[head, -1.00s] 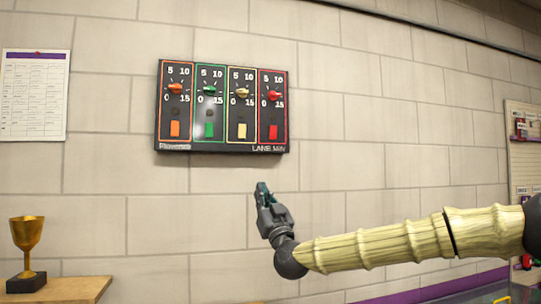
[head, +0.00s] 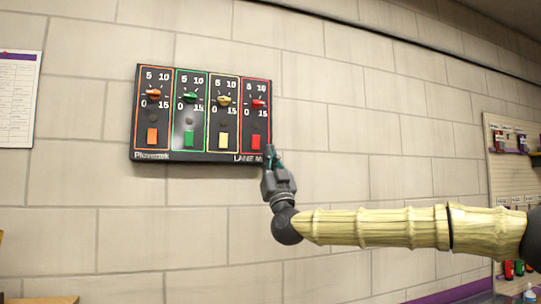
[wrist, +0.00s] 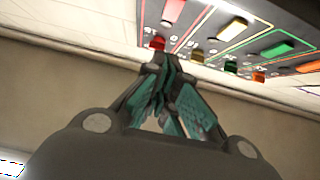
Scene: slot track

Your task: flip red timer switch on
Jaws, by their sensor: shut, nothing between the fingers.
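The dark timer panel (head: 165,157) hangs on the wall with four columns, orange, green, yellow and red from left to right. The red timer column is at the right end, with a red knob (head: 258,104) above a red rocker switch (head: 256,142). My gripper (head: 272,157) is shut and empty, at the panel's lower right corner, just right of and below the red switch. In the wrist view the panel is at the top; the shut fingertips (wrist: 163,62) are just below the red knob (wrist: 157,43), with the red switch (wrist: 172,11) above it. Contact cannot be told.
The green switch (head: 189,139) and yellow switch (head: 223,140) sit left of the red one. A paper sheet (head: 16,100) hangs at the left, and a pegboard (head: 510,190) stands at the far right. The wall below the panel is bare.

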